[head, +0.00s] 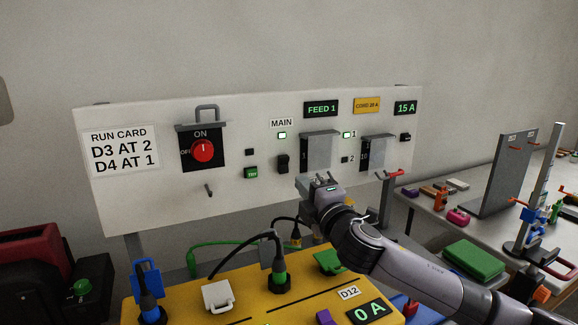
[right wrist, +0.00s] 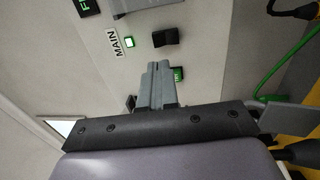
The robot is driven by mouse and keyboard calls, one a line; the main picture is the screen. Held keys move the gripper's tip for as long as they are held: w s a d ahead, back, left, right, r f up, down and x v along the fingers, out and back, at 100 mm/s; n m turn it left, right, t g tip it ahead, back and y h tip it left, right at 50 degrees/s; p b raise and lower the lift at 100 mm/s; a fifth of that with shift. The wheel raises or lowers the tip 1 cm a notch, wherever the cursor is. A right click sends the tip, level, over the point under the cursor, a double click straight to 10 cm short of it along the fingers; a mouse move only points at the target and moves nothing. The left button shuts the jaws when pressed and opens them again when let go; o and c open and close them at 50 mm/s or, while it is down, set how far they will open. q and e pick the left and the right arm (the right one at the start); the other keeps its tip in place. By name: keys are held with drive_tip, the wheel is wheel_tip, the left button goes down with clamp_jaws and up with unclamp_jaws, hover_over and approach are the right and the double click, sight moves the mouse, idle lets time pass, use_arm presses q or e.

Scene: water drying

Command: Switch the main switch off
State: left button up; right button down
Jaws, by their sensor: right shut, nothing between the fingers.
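The main switch (head: 283,163) is a black rocker on the white upright panel, below the MAIN label (head: 281,123) and a lit green lamp (head: 282,135). In the right wrist view the switch (right wrist: 166,37) stands just beyond my fingertips, with the lit lamp (right wrist: 130,42) beside it. My right gripper (head: 318,182) is in front of the panel, below and to the right of the switch. Its fingers (right wrist: 158,66) are shut together and empty, and appear apart from the switch. My left gripper is not in view.
A red rotary knob (head: 202,150) marked ON/OFF and a small green button (head: 250,172) are left of the switch. Grey covers (head: 321,150) are to its right. A yellow box (head: 190,298) with plugs and cables stands below the panel. A side table holds a green box (head: 472,259).

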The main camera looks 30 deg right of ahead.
sight(283, 162)
drive_tip(key=w, duration=0.4)
drive_tip(key=w+r+p, duration=0.1)
drive_tip(key=w, duration=0.1)
drive_tip(key=shift+w+d, duration=0.15)
drive_tip(key=shift+w, duration=0.95)
